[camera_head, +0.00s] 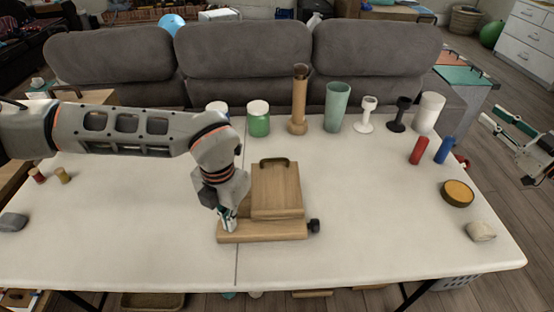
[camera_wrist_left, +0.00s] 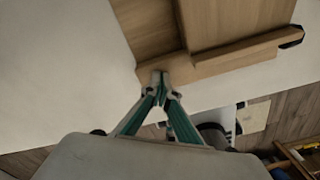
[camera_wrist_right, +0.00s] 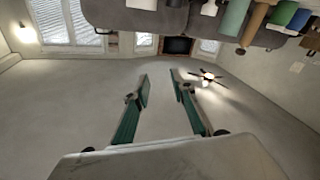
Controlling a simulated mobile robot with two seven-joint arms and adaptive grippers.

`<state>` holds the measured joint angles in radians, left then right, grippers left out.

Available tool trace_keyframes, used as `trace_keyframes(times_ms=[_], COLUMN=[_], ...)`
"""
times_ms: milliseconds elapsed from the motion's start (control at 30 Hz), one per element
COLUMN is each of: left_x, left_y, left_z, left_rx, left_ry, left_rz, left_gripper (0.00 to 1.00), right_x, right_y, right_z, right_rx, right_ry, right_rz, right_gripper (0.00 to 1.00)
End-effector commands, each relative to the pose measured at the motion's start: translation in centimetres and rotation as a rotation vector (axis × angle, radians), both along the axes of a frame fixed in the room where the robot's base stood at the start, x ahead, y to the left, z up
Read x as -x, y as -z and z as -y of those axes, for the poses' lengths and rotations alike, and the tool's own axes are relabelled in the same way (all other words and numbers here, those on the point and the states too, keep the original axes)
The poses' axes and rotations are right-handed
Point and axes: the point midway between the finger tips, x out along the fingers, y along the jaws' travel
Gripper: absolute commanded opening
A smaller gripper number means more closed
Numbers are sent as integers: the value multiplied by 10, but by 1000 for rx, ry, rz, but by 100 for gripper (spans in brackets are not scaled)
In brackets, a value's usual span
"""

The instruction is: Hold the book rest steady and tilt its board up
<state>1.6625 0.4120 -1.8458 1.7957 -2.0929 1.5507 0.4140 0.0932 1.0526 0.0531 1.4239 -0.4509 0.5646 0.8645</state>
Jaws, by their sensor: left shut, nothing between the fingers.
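The wooden book rest (camera_head: 276,190) is on the white table, with a dark handle (camera_head: 275,162) on its board's far edge. Its front base bar (camera_head: 270,232) has a dark knob (camera_head: 314,226) at the right end. The board looks flat or nearly flat. My left gripper (camera_head: 229,222) is shut and empty, its tips down at the left end of the base bar. In the left wrist view the fingertips (camera_wrist_left: 160,80) meet at the bar's edge; whether they touch or press it is unclear. My right gripper (camera_head: 502,127) is open and empty off the table's right side, also open in its wrist view (camera_wrist_right: 160,82).
A row of jars, a tall wooden vase (camera_head: 299,105), a green cup (camera_head: 336,106), goblets and a white cup (camera_head: 428,112) stands along the back. Red and blue cylinders, a round tin (camera_head: 457,193) and a stone (camera_head: 480,231) are at right. The table's front right is clear.

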Motion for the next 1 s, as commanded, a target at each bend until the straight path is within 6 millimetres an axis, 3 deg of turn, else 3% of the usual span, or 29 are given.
trace_keyframes(times_ms=[33, 200, 467, 600, 767, 1000], left_x=[2, 2, 3, 3, 3, 3], left_y=[4, 4, 4, 4, 4, 4], left_z=[-1, -1, -1, -1, -1, -1], left_rx=[-3, -3, -3, -3, -3, -3], left_ry=[1, 1, 1, 1, 1, 0], left_rz=[-7, -7, -7, -7, -7, -7], left_gripper=[0, 0, 0, 0, 0, 0], right_x=[-4, -12, -16, -23, -35, -38], right_y=[-4, -34, -87, -104, -85, -16], right_z=[-25, -97, -187, -245, -309, -399], right_rx=[-30, -99, -197, -238, -236, -202], right_ry=[-17, -47, -83, -174, -372, -752], right_rz=[53, 233, 462, 558, 558, 373], right_gripper=[25, 25, 25, 25, 25, 25])
